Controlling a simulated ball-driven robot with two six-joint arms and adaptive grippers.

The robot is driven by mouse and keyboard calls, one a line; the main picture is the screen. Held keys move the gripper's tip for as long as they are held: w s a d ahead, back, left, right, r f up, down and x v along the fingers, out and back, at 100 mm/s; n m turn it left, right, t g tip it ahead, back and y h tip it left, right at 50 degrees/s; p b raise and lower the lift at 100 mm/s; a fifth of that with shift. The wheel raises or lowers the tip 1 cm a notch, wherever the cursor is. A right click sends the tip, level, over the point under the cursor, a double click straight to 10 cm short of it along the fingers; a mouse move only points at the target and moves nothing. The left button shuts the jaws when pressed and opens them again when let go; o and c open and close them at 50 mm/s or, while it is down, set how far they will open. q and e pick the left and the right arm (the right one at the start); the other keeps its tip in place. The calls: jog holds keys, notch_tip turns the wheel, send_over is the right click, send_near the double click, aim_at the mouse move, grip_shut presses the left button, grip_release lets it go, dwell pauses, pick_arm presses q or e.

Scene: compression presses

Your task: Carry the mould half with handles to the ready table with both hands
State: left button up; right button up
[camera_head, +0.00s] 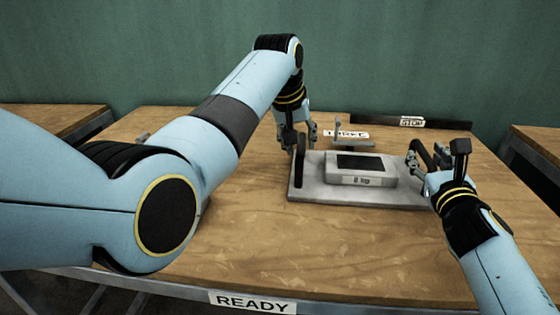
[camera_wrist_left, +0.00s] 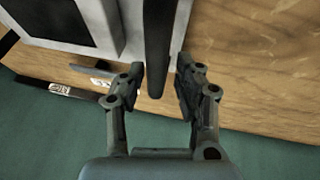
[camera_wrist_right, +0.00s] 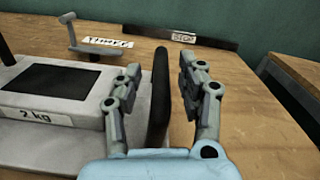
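The mould half (camera_head: 305,187) is a pale grey plate with a raised block (camera_head: 360,180), a black recess and a "kg" label. It appears to lie flat on the wooden table (camera_head: 230,240), whose front edge carries a READY sign (camera_head: 252,302). A dark upright handle stands at each end. My left gripper (camera_head: 300,138) is at the left handle (camera_wrist_left: 158,45); its fingers are open on either side of it. My right gripper (camera_wrist_right: 158,85) is open, with its fingers either side of the right handle (camera_wrist_right: 159,100) and a gap visible.
Behind the mould half are a small grey lever piece (camera_head: 345,141), a white sign (camera_head: 346,133) and a dark bar (camera_head: 440,123) with a STOP label. Other tables stand at the left (camera_head: 50,120) and right (camera_head: 545,140). The table front is clear.

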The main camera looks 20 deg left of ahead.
jog(key=s, duration=0.4)
jog(key=s+d, duration=0.1)
jog(key=s, duration=0.3)
jog(key=s+d, duration=0.1)
jog(key=s, duration=0.2)
jog(key=shift+s, duration=0.4)
pick_arm(q)
jog(key=v, duration=1.2)
pick_arm(e)
jog(key=shift+f, duration=0.1)
